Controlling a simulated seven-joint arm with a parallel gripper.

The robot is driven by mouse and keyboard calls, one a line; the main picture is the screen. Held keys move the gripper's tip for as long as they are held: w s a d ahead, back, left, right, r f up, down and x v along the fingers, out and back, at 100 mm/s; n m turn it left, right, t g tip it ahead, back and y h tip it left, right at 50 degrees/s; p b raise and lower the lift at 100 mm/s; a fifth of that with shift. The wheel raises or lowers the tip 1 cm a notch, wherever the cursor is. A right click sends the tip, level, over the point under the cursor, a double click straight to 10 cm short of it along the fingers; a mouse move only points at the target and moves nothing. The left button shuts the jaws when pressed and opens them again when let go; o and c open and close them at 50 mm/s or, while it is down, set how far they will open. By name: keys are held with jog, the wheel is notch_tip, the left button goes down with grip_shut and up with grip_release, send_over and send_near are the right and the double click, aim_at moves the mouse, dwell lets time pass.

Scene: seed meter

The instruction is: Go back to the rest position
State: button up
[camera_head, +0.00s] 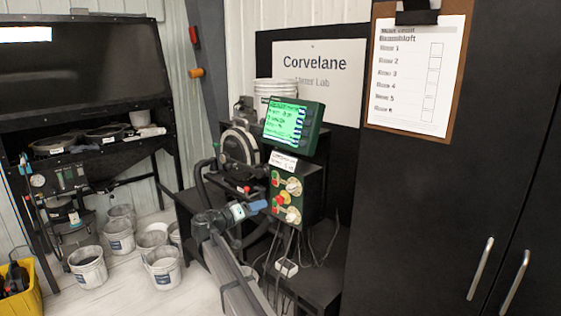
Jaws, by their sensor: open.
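My gripper (257,206) is small in view, with blue fingertips pointing right. It is in front of the lower left of the green control box (290,197), close to its left edge in the picture. I cannot tell whether it touches the box. I see nothing held in it, and the gap between its fingers is too small to make out. My arm runs down from it to the bottom edge of the picture.
A lit green screen (291,123) stands above the control box, beside a round meter housing (240,146). Cables hang below. Black cabinet doors (455,215) fill the right. Several white buckets (163,268) stand on the floor at left, near a yellow crate (30,296).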

jog(key=s+d+f+n+g+y, duration=0.25)
jog(key=s+f, duration=0.55)
jog(key=f, duration=0.5)
jog(key=s+d+f+n+g+y, duration=0.15)
jog(key=s+f+g+y, duration=0.25)
jog(key=s+f, duration=0.6)
jog(key=s+d+f+n+g+y, duration=0.15)
jog(key=s+f+g+y, duration=0.35)
jog(key=f, duration=1)
jog(key=s+d+f+m+g, duration=0.1)
jog(key=s+d+f+g, duration=0.1)
jog(key=s+d+f, duration=0.5)
jog(key=s+d+f+m+g, duration=0.2)
jog(key=s+d+f, duration=0.5)
jog(key=s, duration=1.2)
jog(key=s+d+f+m+g+y, duration=0.1)
jog(key=s+d+f, duration=0.5)
jog(key=s, duration=0.8)
jog(key=shift+d+f+m+g, duration=0.4)
jog(key=shift+f+m+g, duration=0.2)
jog(key=shift+g, duration=0.45)
